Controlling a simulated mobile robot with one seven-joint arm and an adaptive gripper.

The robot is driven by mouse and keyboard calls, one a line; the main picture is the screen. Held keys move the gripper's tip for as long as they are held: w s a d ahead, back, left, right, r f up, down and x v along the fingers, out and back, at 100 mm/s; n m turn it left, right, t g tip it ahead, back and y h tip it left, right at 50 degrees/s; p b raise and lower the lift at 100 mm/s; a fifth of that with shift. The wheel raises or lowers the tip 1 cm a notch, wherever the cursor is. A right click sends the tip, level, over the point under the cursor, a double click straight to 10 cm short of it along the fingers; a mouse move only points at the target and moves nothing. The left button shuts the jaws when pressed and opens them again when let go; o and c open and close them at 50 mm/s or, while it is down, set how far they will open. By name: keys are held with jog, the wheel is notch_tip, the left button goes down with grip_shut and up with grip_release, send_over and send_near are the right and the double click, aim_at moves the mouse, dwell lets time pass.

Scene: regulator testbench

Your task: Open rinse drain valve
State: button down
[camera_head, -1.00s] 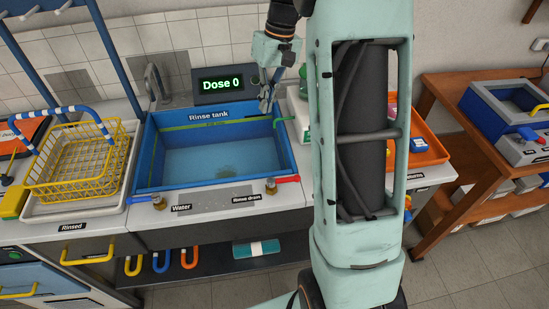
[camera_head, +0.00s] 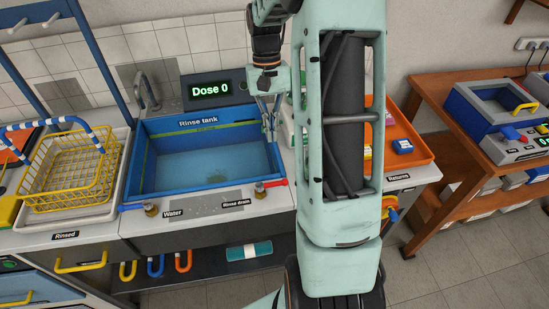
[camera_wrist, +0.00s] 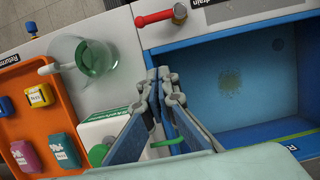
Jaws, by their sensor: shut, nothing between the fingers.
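The rinse drain valve has a red handle (camera_head: 273,183) on a brass fitting (camera_head: 259,190) at the right of the counter edge in front of the tank. In the wrist view the red handle (camera_wrist: 155,17) lies ahead of my gripper and points left, level along the counter. My gripper (camera_head: 268,135) hangs over the right rim of the blue rinse tank (camera_head: 136,165), behind the valve and apart from it. Its fingers are together and empty, as the wrist view also shows (camera_wrist: 160,74). The "Rinse drain" label (camera_head: 236,203) sits left of the fitting.
The water valve (camera_head: 150,209) with a blue handle is at the counter's left. A glass of green liquid (camera_wrist: 93,57) and a white-and-green box (camera_wrist: 112,130) stand close beside my gripper. An orange tray (camera_wrist: 25,122) holds small coloured blocks. A yellow basket (camera_head: 70,170) stands left of the tank.

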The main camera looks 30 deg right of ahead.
aim_at(273, 184)
jog(key=s+f, duration=0.1)
jog(key=f, duration=0.2)
jog(key=s+a+f+p, duration=0.1)
jog(key=s+f, duration=0.3)
jog(key=f, duration=0.1)
jog(key=shift+s+a+f, duration=0.15)
jog(key=shift+a+f, duration=0.15)
jog(key=shift+s+a, duration=0.1)
jog(key=shift+s, duration=0.3)
